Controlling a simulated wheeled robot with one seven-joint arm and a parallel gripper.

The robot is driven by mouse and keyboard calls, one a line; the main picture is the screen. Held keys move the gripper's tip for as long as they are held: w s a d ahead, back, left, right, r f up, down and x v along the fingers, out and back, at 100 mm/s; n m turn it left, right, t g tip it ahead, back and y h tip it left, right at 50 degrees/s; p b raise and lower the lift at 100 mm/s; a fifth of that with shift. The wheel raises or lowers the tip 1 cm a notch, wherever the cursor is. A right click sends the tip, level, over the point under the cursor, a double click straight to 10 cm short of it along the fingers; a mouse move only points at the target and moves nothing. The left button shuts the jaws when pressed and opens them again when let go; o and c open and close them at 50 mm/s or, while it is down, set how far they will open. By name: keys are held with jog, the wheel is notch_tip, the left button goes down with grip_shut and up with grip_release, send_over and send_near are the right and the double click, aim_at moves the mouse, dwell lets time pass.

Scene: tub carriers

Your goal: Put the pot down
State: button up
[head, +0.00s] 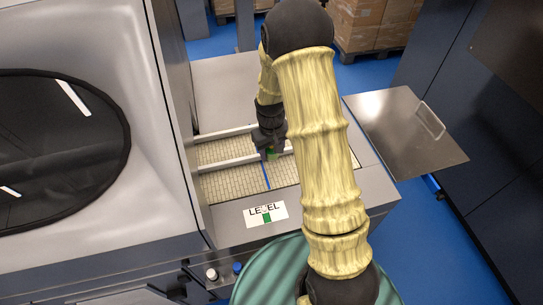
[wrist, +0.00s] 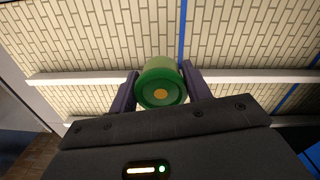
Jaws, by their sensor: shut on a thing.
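A small green pot (wrist: 160,76) with an orange-yellow spot on its near end sits between the two dark fingers of my gripper (wrist: 160,92). The fingers are shut on it, one on each side. In the head view only a bit of the green pot (head: 273,153) shows below my gripper (head: 268,148). It is over the cream tiled surface (head: 225,186), near a blue line. I cannot tell whether the pot touches the surface, as my gripper hides part of it.
Two pale bars (head: 232,163) cross the tiled surface, near the pot. A "LEVEL" label (head: 265,214) with a green mark is on the grey front ledge. A metal plate with a handle (head: 405,130) is at right. A dark round window (head: 55,140) is at left.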

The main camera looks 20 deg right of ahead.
aim_at(272, 148)
jog(key=shift+f, duration=0.5)
jog(key=shift+f+p, duration=0.7)
jog(key=shift+f, duration=1.4)
jog(key=o, duration=1)
jog(key=shift+r, duration=0.1)
notch_tip(272, 148, up, 11)
jog(key=b, duration=0.3)
jog(key=shift+s+a+b, duration=0.1)
jog(key=shift+s+b, duration=0.05)
jog(key=shift+b, duration=0.25)
jog(key=shift+a+r, duration=0.1)
jog(key=shift+r, duration=0.35)
jog(key=shift+r, duration=0.1)
